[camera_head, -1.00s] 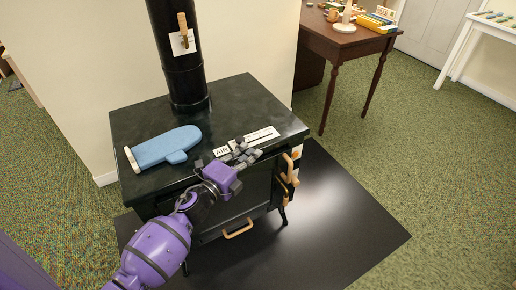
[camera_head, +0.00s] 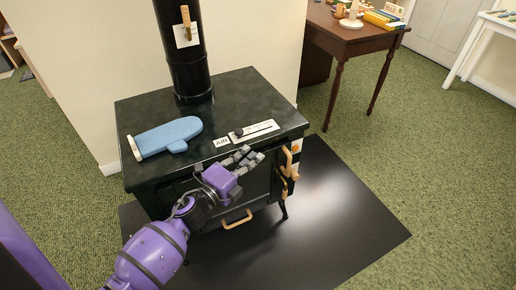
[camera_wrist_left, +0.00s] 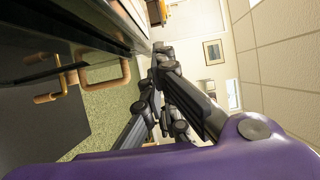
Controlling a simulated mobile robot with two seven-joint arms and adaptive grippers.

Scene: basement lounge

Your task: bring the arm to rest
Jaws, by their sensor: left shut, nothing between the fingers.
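My left arm is purple and comes in from the lower left in the head view. Its gripper (camera_head: 247,160) is in front of the stove's top front edge, below the air slider plate, and holds nothing. The fingers also show in the left wrist view (camera_wrist_left: 165,60), drawn together and pointing past the stove front. The black stove (camera_head: 140,112) has a white plate marked AIR (camera_head: 262,131) with a dark knob (camera_head: 239,132) near its left part. My right gripper is not in view.
A blue oven mitt (camera_head: 168,136) lies on the stove top's left. Wooden handles (camera_head: 238,219) stick out from the stove front and right side (camera_head: 287,160). A black floor mat (camera_head: 350,235) lies under the stove. A brown table (camera_head: 350,38) with small items stands behind right. Green carpet is clear on the right.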

